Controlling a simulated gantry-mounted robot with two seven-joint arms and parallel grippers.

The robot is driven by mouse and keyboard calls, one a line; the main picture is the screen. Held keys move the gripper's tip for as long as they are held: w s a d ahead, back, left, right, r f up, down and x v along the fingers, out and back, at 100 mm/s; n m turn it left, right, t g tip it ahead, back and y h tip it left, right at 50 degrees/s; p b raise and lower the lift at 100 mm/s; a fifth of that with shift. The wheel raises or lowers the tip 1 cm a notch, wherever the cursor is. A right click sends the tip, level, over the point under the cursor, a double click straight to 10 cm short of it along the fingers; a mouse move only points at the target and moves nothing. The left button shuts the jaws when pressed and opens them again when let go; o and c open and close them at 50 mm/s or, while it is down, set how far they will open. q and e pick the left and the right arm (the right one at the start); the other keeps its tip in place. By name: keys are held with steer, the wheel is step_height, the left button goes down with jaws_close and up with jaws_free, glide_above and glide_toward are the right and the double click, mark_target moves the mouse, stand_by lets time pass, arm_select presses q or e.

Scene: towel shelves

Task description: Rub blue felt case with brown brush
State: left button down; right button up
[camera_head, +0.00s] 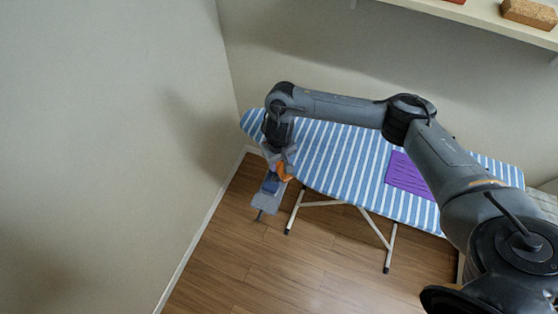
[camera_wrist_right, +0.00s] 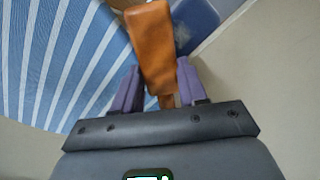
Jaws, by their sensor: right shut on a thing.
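My right gripper (camera_head: 281,157) is at the left end of the ironing board, pointing down. It is shut on the brown brush (camera_head: 285,172), an orange-brown block. In the right wrist view the brush (camera_wrist_right: 153,45) sticks out from between the two purple fingers. The blue felt case (camera_head: 270,183) rests on a small grey platform (camera_head: 266,198) just beyond the board's edge. In the wrist view the case (camera_wrist_right: 196,24) is partly hidden behind the brush. I cannot tell whether brush and case touch. My left gripper is not in view.
The ironing board (camera_head: 335,155) has a blue-and-white striped cover and white legs. A purple slotted mat (camera_head: 407,175) lies on its right part. A wall shelf (camera_head: 480,17) at top right holds a cork-like block (camera_head: 530,13). A bare wall stands close on the left.

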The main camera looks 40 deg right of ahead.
steer(key=shift+f, duration=0.95)
steer(key=shift+r, duration=0.1)
steer(key=shift+s+a+r+p, duration=0.2)
steer(key=shift+s+a+p, duration=0.1)
steer(key=shift+a+p, duration=0.4)
steer(key=a+p, duration=0.1)
steer(key=s+a+p, duration=0.1)
steer(key=shift+p, duration=0.35)
steer(key=shift+a+f, duration=0.1)
steer(key=shift+s+f+p, duration=0.1)
steer(key=shift+f+p, duration=0.05)
steer(key=shift+p, duration=0.35)
steer(key=shift+w+d+f, duration=0.15)
steer(key=shift+w+d, duration=0.2)
steer(key=shift+d, duration=0.4)
steer(key=shift+w+d+f, duration=0.1)
steer(key=shift+w+d, duration=0.25)
steer(key=shift+d, duration=0.35)
steer(key=shift+w+d+f, duration=0.1)
steer(key=shift+w+d, duration=0.05)
steer(key=shift+d, duration=0.35)
steer(key=shift+c, duration=0.3)
